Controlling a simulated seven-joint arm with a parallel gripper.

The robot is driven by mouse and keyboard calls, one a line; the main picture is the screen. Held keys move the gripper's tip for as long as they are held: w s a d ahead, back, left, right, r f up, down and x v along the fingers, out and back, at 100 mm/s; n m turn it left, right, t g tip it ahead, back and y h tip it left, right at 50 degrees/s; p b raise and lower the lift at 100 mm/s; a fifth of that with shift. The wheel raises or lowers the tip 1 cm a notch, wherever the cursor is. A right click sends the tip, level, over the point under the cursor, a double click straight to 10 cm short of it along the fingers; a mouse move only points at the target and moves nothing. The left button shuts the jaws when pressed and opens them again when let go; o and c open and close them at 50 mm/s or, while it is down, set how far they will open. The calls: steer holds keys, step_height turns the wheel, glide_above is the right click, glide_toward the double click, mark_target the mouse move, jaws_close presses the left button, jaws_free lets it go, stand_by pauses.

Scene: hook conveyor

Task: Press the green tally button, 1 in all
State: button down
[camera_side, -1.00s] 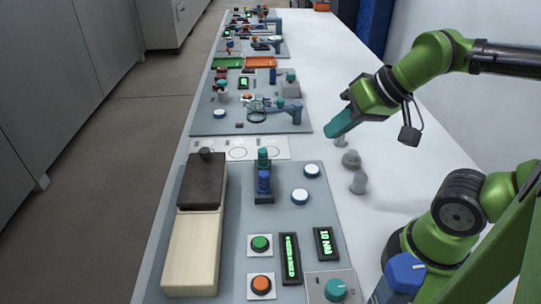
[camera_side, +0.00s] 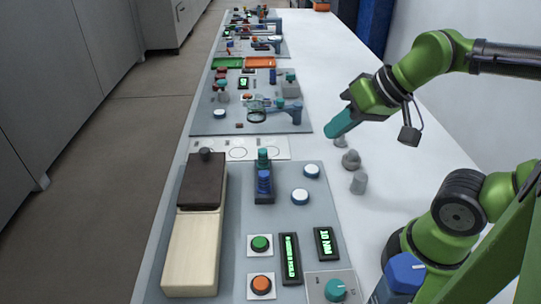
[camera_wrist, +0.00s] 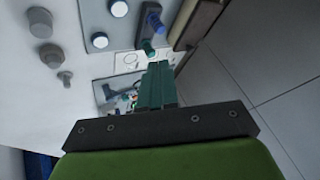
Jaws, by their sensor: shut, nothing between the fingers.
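The green tally button (camera_side: 260,243) sits in a white square base on the grey panel, at the lower middle of the side view. An orange button (camera_side: 261,285) is just in front of it. Two dark displays with green lit characters, a narrow one (camera_side: 290,259) and a wider one (camera_side: 326,243), stand to its right. My gripper (camera_side: 329,134) is shut and empty, held in the air above the right part of the table, well behind and to the right of the green button. Its teal fingers show together in the wrist view (camera_wrist: 157,85). The green button is not visible there.
A wooden box with a dark sliding lid (camera_side: 201,180) lies left of the buttons. A blue and teal stack (camera_side: 264,178) stands behind them. Two white round buttons (camera_side: 300,196) and a teal knob (camera_side: 335,289) are nearby. Grey pegs (camera_side: 358,183) stand on bare white table.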

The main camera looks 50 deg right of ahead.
stand_by(0.4)
steer(key=m+g+y, duration=0.6)
steer(key=g+y, duration=0.1)
glide_above(264, 240)
step_height(264, 240, down, 12)
steer(key=shift+r, duration=0.1)
steer(key=shift+f, duration=4.45)
steer(key=shift+f, duration=0.4)
